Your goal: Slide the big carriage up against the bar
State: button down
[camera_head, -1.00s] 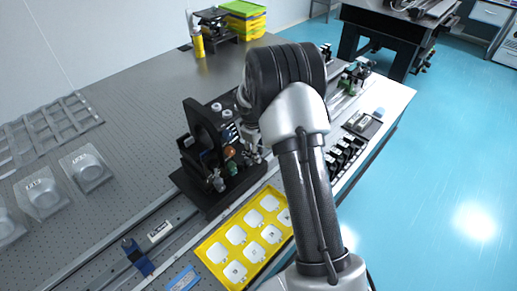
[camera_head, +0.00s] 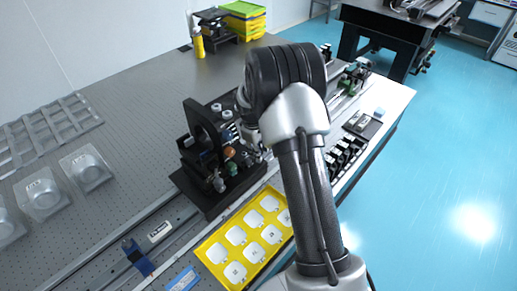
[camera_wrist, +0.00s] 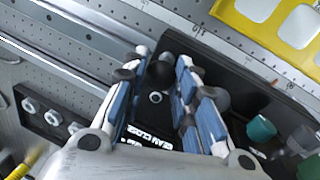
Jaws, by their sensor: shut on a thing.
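The big carriage (camera_head: 222,190) is a black base with a tall black upright plate and several small optical parts on it. It stands on the long rail (camera_head: 110,258) along the table's front. My gripper (camera_wrist: 160,62) has blue pads and is shut on a black part of the carriage (camera_wrist: 240,80) in the wrist view. White lettering shows between the fingers, partly covered. In the head view my arm hides most of the grip. A blue block (camera_head: 138,258) sits across the rail at lower left, apart from the carriage. I cannot tell whether it is the bar.
A yellow tray (camera_head: 206,246) with white pieces lies in front of the carriage. A small white label plate (camera_head: 160,231) lies by the rail between carriage and blue block. Clear plastic holders (camera_head: 86,168) stand at left. The perforated tabletop behind is mostly free.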

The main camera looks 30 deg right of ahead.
aim_at(225, 149)
jog(key=s+a, duration=0.1)
jog(key=a, duration=0.3)
jog(key=s+a, duration=0.1)
jog(key=a, duration=0.2)
jog(key=s+a, duration=0.2)
jog(key=a, duration=0.2)
jog(key=shift+s+a, duration=0.1)
jog(key=shift+a, duration=0.25)
jog(key=c, duration=1.3)
grip_release()
jog(key=shift+r, duration=0.1)
jog(key=r, duration=0.4)
jog(key=a+r, duration=0.1)
jog(key=r, duration=0.2)
jog(key=s+a+r, duration=0.1)
jog(key=r, duration=0.3)
jog(key=shift+s+r, duration=0.1)
jog(key=shift+r, duration=0.2)
